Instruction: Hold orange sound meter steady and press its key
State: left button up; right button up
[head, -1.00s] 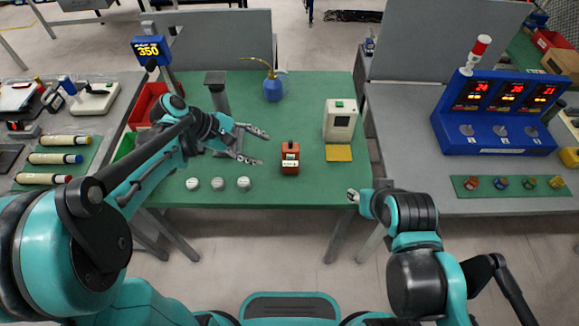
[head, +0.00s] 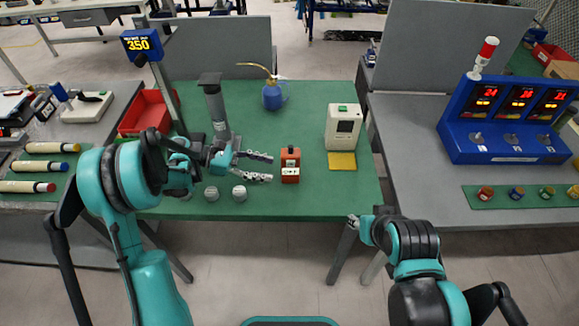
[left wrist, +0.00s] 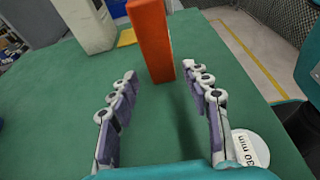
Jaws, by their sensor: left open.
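The orange sound meter (head: 290,165) stands upright on the green table mat, with a dark top and a light label on its front. My left gripper (head: 270,167) is open just left of it at low height, its fingers pointing at it. In the left wrist view the meter (left wrist: 150,40) is beyond the spread fingertips (left wrist: 160,75), roughly in line with the gap and apart from them. The key cannot be made out clearly. My right gripper (head: 354,222) is at the table's front edge, right of the meter; its jaws are too small to read.
A white box with a green button (head: 343,127) and a yellow pad (head: 342,161) are right of the meter. A blue oil can (head: 272,95) is behind. White round discs (head: 239,193) lie in front of the left gripper. A grey post (head: 216,108) stands behind the left arm.

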aim_at(287, 172)
pick_arm(q)
jog(key=b+x, duration=0.1)
jog(key=x, duration=0.6)
jog(key=shift+d+f+b, duration=0.1)
jog(key=shift+d+b, duration=0.1)
jog(key=shift+b, duration=0.15)
pick_arm(e)
jog(key=shift+f, duration=0.9)
pick_arm(q)
jog(key=c, duration=0.7)
pick_arm(e)
grip_shut()
